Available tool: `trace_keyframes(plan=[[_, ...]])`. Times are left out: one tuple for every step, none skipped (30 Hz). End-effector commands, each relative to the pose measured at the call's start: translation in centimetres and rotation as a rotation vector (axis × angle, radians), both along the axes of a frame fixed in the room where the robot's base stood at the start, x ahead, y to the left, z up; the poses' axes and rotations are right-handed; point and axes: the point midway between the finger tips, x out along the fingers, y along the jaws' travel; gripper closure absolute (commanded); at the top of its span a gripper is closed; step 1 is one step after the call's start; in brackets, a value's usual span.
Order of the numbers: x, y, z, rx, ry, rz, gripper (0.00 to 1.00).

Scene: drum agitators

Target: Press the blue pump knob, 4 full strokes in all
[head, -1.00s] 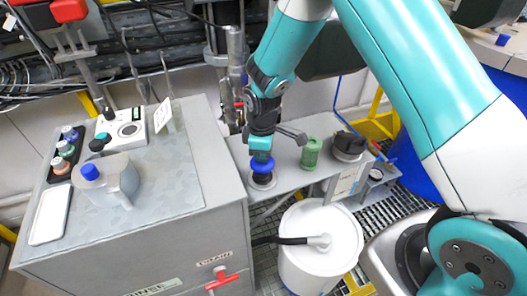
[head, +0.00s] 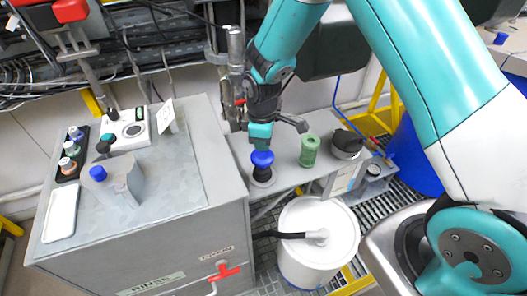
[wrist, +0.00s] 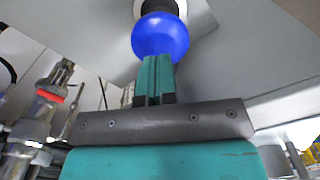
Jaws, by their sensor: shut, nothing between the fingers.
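The blue pump knob (head: 262,158) stands upright on a black neck above a round base on the grey shelf. It also shows at the top of the wrist view (wrist: 160,38). My gripper (head: 261,147) points down directly over the knob, fingers together and empty. In the wrist view the closed teal fingertips (wrist: 157,62) overlap the knob's edge. Whether they touch it or sit just above, I cannot tell. A length of black neck shows under the knob, so it stands raised.
A green canister (head: 310,150) and a dark round pot (head: 346,145) stand right of the pump. A white drum (head: 318,245) with a black hose is below. Pipes rise behind.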

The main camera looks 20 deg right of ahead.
Motion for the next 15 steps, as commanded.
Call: trace_keyframes(plan=[[0.0, 0.0, 0.0, 0.0, 0.0, 0.0, 1.0], [0.0, 0.0, 0.0, 0.0, 0.0, 0.0, 1.0], [0.0, 0.0, 0.0, 0.0, 0.0, 0.0, 1.0], [0.0, 0.0, 0.0, 0.0, 0.0, 0.0, 1.0], [0.0, 0.0, 0.0, 0.0, 0.0, 0.0, 1.0], [0.0, 0.0, -0.1, 0.0, 0.0, 0.0, 1.0], [0.0, 0.0, -0.1, 0.0, 0.0, 0.0, 1.0], [0.0, 0.0, -0.2, 0.0, 0.0, 0.0, 1.0], [0.0, 0.0, -0.3, 0.0, 0.0, 0.0, 1.0], [0.0, 0.0, -0.5, 0.0, 0.0, 0.0, 1.0], [0.0, 0.0, -0.6, 0.0, 0.0, 0.0, 1.0], [0.0, 0.0, -0.8, 0.0, 0.0, 0.0, 1.0], [0.0, 0.0, -0.9, 0.0, 0.0, 0.0, 1.0], [0.0, 0.0, -1.1, 0.0, 0.0, 0.0, 1.0], [0.0, 0.0, -1.3, 0.0, 0.0, 0.0, 1.0]])
